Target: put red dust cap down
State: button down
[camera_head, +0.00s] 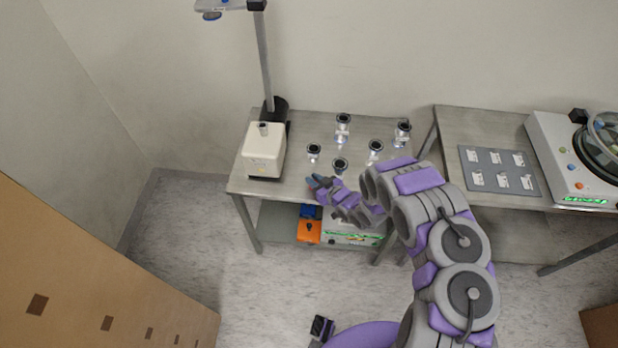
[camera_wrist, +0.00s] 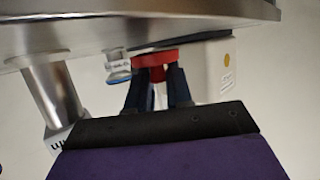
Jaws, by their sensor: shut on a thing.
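The red dust cap (camera_wrist: 155,58) is between the fingertips of my gripper (camera_wrist: 156,75) in the wrist view, and the gripper is shut on it. In the head view my gripper (camera_head: 318,184) is at the front edge of the left metal table (camera_head: 300,190). The cap cannot be made out clearly there. In the wrist view the table (camera_wrist: 60,30) spans the top of the picture, close to the cap. Whether the cap touches the table I cannot tell.
A white box device (camera_head: 264,150) stands on the table's left side. Several metal flanged fittings (camera_head: 375,150) stand upright across its middle and right. Orange and blue items (camera_head: 308,231) sit on the lower shelf. A second table (camera_head: 480,135) holds a grey panel (camera_head: 498,170) and a white machine (camera_head: 565,160).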

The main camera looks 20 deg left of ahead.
jog(key=shift+w+a, duration=0.3)
jog(key=shift+a, duration=0.25)
jog(key=shift+w+a, duration=0.25)
jog(key=shift+a, duration=0.25)
jog(key=shift+w+a+f+b, duration=0.1)
jog(key=shift+a+f+b, duration=0.15)
jog(key=shift+f, duration=0.2)
jog(key=shift+w+a+f+b, duration=0.1)
jog(key=shift+f+b, duration=0.25)
jog(key=shift+f, duration=0.1)
jog(key=c, duration=1)
grip_release()
jog(key=shift+r, duration=0.1)
jog(key=shift+d, duration=0.1)
jog(key=p+v, duration=0.2)
jog(key=v, duration=0.8)
jog(key=shift+s+d+r, duration=0.1)
jog(key=shift+d+r, duration=0.15)
jog(key=shift+d, duration=0.05)
jog(key=shift+s+d+r, duration=0.1)
jog(key=shift+s+d, duration=0.25)
jog(key=shift+d, duration=0.1)
